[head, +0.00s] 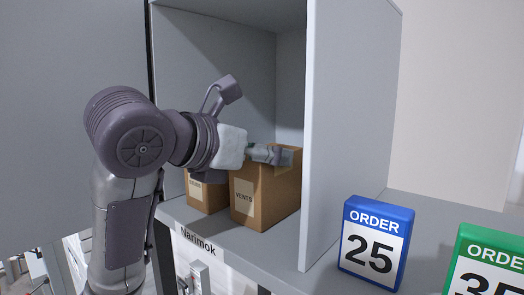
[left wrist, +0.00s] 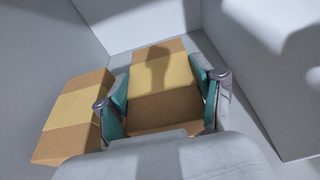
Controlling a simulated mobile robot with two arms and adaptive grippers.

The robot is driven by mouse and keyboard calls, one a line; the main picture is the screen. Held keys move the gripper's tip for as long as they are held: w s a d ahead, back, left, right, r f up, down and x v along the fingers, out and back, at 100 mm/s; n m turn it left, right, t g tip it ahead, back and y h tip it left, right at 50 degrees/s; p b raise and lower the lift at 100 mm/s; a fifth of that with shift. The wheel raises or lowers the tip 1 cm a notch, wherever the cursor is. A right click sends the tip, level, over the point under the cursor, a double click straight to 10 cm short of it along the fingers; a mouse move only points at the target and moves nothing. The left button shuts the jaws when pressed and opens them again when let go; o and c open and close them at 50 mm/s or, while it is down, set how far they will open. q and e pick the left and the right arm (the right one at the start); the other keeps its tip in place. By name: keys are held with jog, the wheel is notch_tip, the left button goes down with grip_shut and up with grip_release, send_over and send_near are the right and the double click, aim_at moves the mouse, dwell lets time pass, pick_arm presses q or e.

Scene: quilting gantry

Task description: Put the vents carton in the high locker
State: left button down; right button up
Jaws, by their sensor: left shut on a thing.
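The vents carton (head: 260,199) is a brown box with a pale label reading VENTS. It stands upright on the floor of the open grey locker (head: 181,210), near its right wall. My left gripper (head: 270,155) reaches in from the left and is shut on the upper part of this carton. In the left wrist view the two fingers of my left gripper (left wrist: 164,103) lie along both sides of the carton (left wrist: 160,80), which has a tan tape band across its top. My right gripper is in neither view.
A second brown carton (head: 206,195) stands just left of the vents carton in the locker, its label partly hidden. The locker's right wall (head: 350,110) is close by. A blue ORDER 25 sign (head: 375,245) and a green ORDER sign (head: 487,262) stand on the shelf outside.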

pick_arm(q)
jog(key=c, duration=0.6)
grip_release()
jog(key=shift+w+f, duration=0.1)
jog(key=shift+f, duration=0.05)
jog(key=o, duration=0.5)
jog(key=shift+o, duration=0.2)
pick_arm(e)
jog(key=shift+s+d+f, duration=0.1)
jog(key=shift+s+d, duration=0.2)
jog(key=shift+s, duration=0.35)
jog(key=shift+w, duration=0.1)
pick_arm(q)
jog(key=b+v, duration=0.3)
jog(key=v, duration=0.4)
jog(key=shift+b, duration=0.3)
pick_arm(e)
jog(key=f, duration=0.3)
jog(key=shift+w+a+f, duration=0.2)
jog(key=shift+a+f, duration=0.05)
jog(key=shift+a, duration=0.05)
pick_arm(q)
jog(key=shift+a, duration=0.1)
